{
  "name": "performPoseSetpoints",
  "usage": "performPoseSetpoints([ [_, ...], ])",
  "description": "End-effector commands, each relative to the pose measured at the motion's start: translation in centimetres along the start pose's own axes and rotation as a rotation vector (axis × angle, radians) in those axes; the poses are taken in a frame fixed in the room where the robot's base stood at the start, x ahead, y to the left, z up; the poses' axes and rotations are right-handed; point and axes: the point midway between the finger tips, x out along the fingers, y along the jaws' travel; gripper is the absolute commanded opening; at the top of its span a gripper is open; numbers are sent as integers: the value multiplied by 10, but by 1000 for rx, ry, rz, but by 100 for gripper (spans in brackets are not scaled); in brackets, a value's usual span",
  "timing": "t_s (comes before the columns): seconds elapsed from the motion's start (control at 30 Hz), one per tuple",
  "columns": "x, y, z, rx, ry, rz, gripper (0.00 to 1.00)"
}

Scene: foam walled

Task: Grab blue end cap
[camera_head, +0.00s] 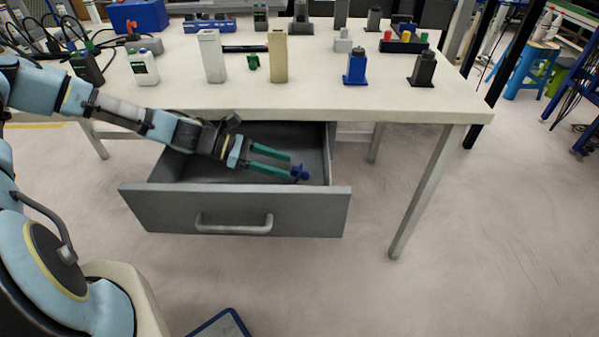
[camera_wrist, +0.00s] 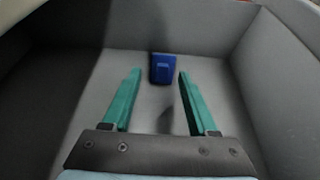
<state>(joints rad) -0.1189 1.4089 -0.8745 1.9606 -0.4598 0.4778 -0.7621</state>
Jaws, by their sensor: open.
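The blue end cap (camera_head: 300,173) is inside the open grey drawer (camera_head: 235,210), near its right side in the head view. In the wrist view the blue end cap (camera_wrist: 163,69) sits just beyond the fingertips, roughly between their lines and a little nearer the right one. My gripper (camera_head: 290,164) reaches into the drawer from the left. Its two green fingers are apart with nothing between them, as the wrist view of the gripper (camera_wrist: 159,72) also shows. I cannot tell whether a fingertip touches the cap.
The drawer walls (camera_wrist: 265,60) rise around the gripper. The white tabletop (camera_head: 310,98) lies above the drawer's back, with a blue part (camera_head: 355,66), a dark part (camera_head: 423,69), a beige block (camera_head: 277,56) and other items on it.

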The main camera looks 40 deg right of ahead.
Motion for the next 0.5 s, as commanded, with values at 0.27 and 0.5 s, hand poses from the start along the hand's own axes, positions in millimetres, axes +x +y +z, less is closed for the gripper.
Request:
performPoseSetpoints([
  [0.27, 38, -4, 7, -1, -2, -2, 59],
  [0.5, 50, -4, 6, 0, 1, 0, 59],
])
